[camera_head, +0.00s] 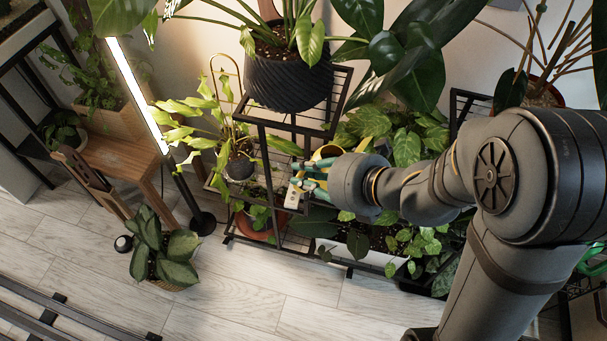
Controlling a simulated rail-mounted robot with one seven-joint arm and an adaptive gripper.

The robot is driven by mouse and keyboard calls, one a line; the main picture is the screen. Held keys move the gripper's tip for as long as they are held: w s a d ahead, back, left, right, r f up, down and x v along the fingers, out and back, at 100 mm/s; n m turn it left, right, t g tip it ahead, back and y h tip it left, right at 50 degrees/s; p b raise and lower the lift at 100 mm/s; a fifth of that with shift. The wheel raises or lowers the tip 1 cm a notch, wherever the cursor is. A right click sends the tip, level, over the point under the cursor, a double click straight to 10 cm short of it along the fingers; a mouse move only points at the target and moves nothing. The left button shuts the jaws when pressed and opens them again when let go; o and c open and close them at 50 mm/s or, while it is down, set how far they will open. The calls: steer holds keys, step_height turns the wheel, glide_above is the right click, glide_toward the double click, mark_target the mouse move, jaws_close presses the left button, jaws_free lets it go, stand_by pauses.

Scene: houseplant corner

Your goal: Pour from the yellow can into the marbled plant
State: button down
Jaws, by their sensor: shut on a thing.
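My gripper (308,180), with teal fingers, is at the black wire plant stand, beside its middle shelf. It is shut on the yellow can (328,151), which is mostly hidden behind the fingers and my wrist; only a yellow curved part shows. I cannot tell the can's tilt or where its spout points. Several plants have patterned leaves, and I cannot tell for sure which is the marbled plant. One with pale mottled leaves (408,140) is right of the gripper, behind my arm. A silvery-green patterned plant (165,248) stands on the floor at left.
The black stand (288,119) carries a dark ribbed pot (288,78) above the gripper. A grey pot (239,166) with a yellow-green plant and a terracotta pot (258,225) are close left. A white planter (362,256) is below. A lit tube lamp (136,92) stands left.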

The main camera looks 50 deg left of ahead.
mark_target(326, 170)
steer(key=w+f, duration=0.1)
steer(key=w, duration=0.1)
steer(key=w+f, duration=0.2)
steer(key=shift+w+f, duration=0.1)
steer(key=shift+w, duration=0.15)
steer(key=shift+w+d, duration=0.1)
steer(key=shift+w, duration=0.3)
steer(key=shift+s+r+m+g+p, duration=0.1)
steer(key=shift+r+m+g+p, duration=0.25)
steer(key=shift+p, duration=0.35)
steer(key=shift+s+f, duration=0.1)
steer(key=shift+r, duration=0.2)
